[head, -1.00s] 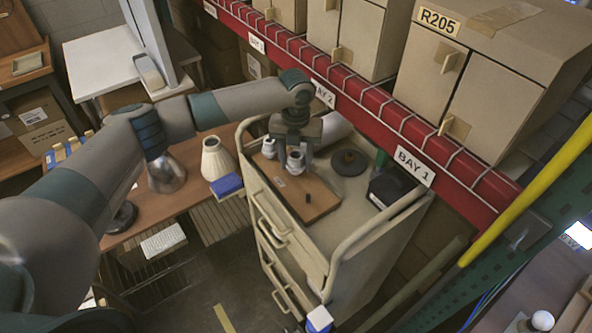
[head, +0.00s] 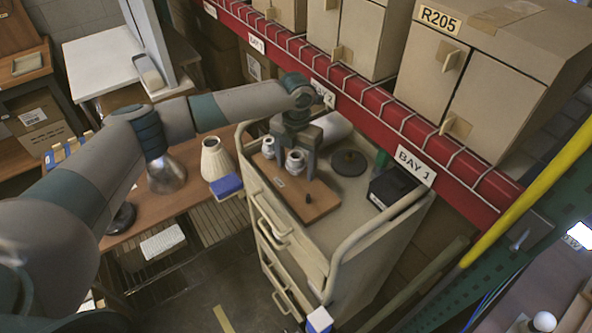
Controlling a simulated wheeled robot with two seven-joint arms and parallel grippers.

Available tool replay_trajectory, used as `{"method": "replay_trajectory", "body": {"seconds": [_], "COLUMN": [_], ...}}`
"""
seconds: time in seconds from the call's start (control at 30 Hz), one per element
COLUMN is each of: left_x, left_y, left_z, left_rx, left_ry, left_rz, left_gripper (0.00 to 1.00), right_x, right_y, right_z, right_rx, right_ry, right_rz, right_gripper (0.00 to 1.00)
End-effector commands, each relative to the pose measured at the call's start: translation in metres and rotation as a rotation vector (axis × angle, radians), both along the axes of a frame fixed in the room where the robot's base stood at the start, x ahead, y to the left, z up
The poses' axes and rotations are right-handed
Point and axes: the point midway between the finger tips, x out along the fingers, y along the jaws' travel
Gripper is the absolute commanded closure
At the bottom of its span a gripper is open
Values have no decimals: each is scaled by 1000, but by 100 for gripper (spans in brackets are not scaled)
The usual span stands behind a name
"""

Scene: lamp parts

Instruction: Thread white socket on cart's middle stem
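The cart (head: 335,240) carries a brown board (head: 322,207) on its top. A short dark stem (head: 308,198) stands bare near the board's front end. One white socket (head: 268,147) stands at the board's far left. Another white socket (head: 295,160) stands upright at the board's middle; any stem beneath it is hidden, so I cannot tell how far down it sits. My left gripper (head: 296,159) points down over this middle socket, one finger on each side. Its fingers look spread, with a gap at the right finger. My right gripper is not in view.
A dark round disc (head: 348,162) and a black box (head: 391,187) lie on the cart's right part. The red shelf beam (head: 375,103) runs close behind. A cream shade (head: 216,160) stands on the wooden table to the left.

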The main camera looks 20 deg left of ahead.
Motion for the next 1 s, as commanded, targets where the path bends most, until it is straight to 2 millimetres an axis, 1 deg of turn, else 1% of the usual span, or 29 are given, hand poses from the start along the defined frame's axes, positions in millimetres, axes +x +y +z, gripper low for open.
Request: {"method": "replay_trajectory", "body": {"seconds": [0.37,0.57,0.67,0.77,1.0], "left_x": [4,5,5,5,5], "left_y": [0,0,1,0,0], "left_z": [7,22,35,53,101], "left_rx": [-2,-4,-2,-3,-3], "left_ry": [-10,-11,-14,-14,-13], "left_rz": [4,5,3,3,2], "left_gripper": [34,34,34,34,34], "right_x": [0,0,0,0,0], "right_y": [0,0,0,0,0], "right_z": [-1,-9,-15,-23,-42], "right_rx": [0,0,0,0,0], "right_ry": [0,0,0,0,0], "right_rz": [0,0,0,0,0], "right_gripper": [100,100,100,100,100]}}
